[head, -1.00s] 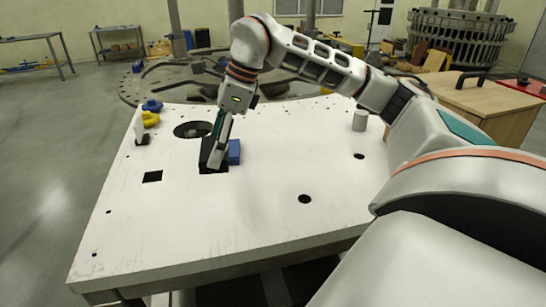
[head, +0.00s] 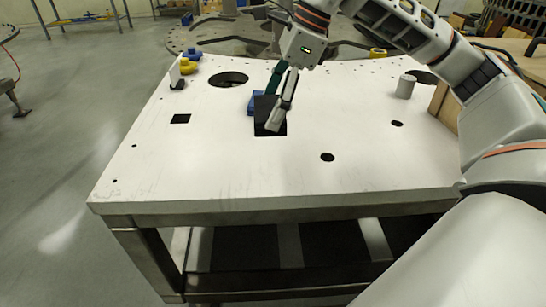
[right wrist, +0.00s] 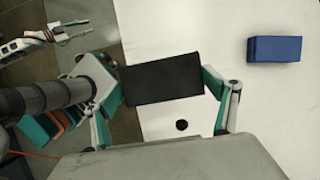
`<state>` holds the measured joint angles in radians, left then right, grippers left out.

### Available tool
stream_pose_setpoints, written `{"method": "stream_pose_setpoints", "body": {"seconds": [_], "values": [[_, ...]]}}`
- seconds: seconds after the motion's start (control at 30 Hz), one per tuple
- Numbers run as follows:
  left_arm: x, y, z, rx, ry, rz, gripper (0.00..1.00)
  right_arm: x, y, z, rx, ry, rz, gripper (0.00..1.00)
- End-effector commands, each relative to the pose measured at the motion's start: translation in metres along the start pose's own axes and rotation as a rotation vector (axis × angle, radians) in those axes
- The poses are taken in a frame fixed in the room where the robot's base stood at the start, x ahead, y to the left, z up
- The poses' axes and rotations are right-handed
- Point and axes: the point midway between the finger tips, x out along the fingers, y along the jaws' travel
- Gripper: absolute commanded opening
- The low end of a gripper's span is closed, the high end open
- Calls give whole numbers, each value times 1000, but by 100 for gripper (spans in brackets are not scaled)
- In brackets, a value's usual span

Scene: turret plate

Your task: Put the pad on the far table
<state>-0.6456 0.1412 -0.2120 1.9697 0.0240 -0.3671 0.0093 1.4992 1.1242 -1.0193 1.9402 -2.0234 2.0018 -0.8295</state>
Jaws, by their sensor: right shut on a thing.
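The pad (head: 269,124) is a flat black block. My right gripper (head: 277,118) is shut on it; in the right wrist view the pad (right wrist: 162,78) spans between both fingers. It appears raised above the white table (head: 240,170), since in the wrist view it overlaps the table's edge and the floor. My left gripper (right wrist: 75,29) seems to show small at the upper left of the right wrist view, its prongs apart and empty. A low bench (head: 88,18) stands far back left in the head view; I cannot tell if it is the far table.
A blue block (head: 254,103) lies behind the pad on the white table. Yellow (head: 189,68) and blue (head: 193,54) pieces stand at the back left, a grey cylinder (head: 405,87) at the right. The table has several holes. The floor at left is mostly open.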

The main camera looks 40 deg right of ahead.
Motion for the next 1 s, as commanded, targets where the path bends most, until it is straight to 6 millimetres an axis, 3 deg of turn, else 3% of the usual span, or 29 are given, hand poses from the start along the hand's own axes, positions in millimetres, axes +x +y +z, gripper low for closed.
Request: {"method": "stream_pose_setpoints", "body": {"seconds": [0.1,0.3,0.57,0.8,1.0], "values": [[3,2,10,-1,-10,2,28,30,0,-13,2,3,4,66],[6,4,23,-2,-25,5,28,68,0,-29,2,2,2,66],[6,5,24,0,-26,5,28,87,0,-36,1,0,0,66],[7,4,21,3,-17,3,28,117,0,-49,1,0,0,66],[7,4,20,3,-16,2,28,120,-1,-50,1,-1,-2,66]]}}
